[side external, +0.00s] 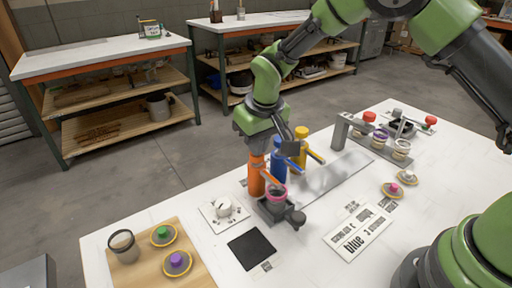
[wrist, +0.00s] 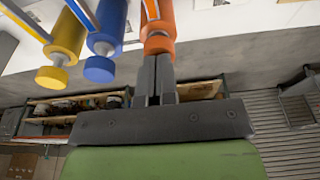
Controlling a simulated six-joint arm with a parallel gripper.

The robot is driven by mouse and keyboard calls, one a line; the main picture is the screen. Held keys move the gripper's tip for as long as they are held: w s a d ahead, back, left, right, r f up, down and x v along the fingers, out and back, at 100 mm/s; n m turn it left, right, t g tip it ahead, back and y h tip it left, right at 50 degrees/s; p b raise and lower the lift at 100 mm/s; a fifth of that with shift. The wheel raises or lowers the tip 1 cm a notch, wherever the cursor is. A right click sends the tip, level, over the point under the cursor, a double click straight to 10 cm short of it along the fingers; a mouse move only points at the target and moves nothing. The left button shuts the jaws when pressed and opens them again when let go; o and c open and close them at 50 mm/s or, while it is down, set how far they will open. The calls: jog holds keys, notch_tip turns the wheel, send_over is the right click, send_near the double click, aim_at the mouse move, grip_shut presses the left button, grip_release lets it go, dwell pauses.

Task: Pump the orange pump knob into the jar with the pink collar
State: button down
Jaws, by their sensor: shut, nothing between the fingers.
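The orange pump (side external: 256,178) stands at the front of a row of three pumps. Its orange knob (wrist: 158,45) is right at my fingertips in the wrist view. My gripper (wrist: 155,60) is shut and empty, pointing down with its tips at or touching the knob; I cannot tell if they press on it. In the side view my gripper (side external: 257,150) is directly over the orange pump and partly hides its top. The jar with the pink collar (side external: 276,194) stands upright in a dark holder (side external: 272,212) in front of the orange pump. Its contents are not clear.
The blue pump (side external: 279,170) and yellow pump (side external: 301,140) stand close behind. A grey rack with jars (side external: 378,146) is at the right. A white dial device (side external: 224,209), black pad (side external: 251,248) and wooden board (side external: 195,265) lie in front.

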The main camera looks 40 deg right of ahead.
jog(key=shift+f, duration=0.25)
jog(key=shift+r, duration=1.55)
jog(key=shift+f, duration=0.15)
jog(key=shift+f, duration=1.45)
jog(key=shift+r, duration=1.65)
